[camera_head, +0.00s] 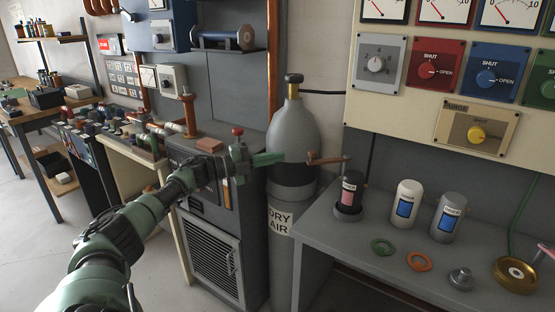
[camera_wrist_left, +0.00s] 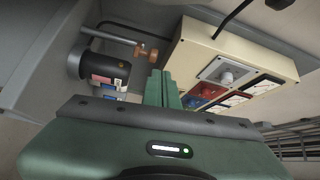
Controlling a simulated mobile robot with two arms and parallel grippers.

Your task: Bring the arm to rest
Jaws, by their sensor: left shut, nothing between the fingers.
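My left arm comes in from the lower left of the head view. Its green left gripper (camera_head: 268,159) is shut and empty, pointing right in front of the grey gas cylinder (camera_head: 293,132). In the left wrist view the shut green fingers (camera_wrist_left: 161,88) show at the middle, with nothing between them. The fingertips look close to the cylinder in the head view, but I cannot tell whether they touch it. My right gripper is not in view.
A grey cabinet (camera_head: 213,262) stands left of the cylinder.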

